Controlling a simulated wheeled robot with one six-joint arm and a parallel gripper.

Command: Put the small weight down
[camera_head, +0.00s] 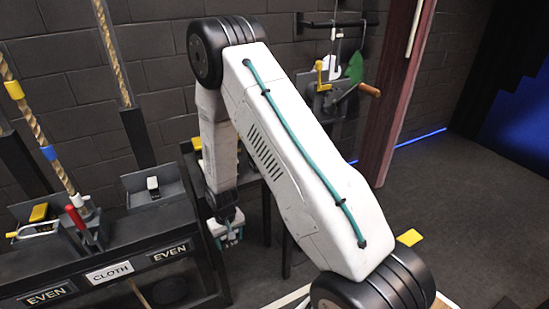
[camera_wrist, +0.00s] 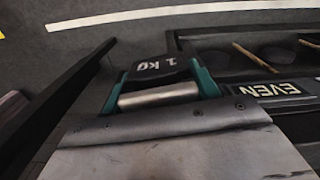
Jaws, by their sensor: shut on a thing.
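The small weight (camera_wrist: 155,68) is a dark block marked "1 kg" with a bare metal cylinder, seen in the wrist view. My gripper (camera_wrist: 157,92) is shut on it, with a teal finger on each side. In the head view my gripper (camera_head: 229,238) hangs low, just right of the black bench's end, apart from the floor. The weight cannot be made out clearly there. What lies directly under it is hidden.
A black bench (camera_head: 120,287) with "EVEN" and "CLOTH" labels (camera_head: 110,272) stands at left, carrying small trays, a red-handled lever (camera_head: 76,220) and ropes. A hand-crank device (camera_head: 325,85) is behind my arm. A yellow piece (camera_head: 410,237) shows at right. Floor at right is open.

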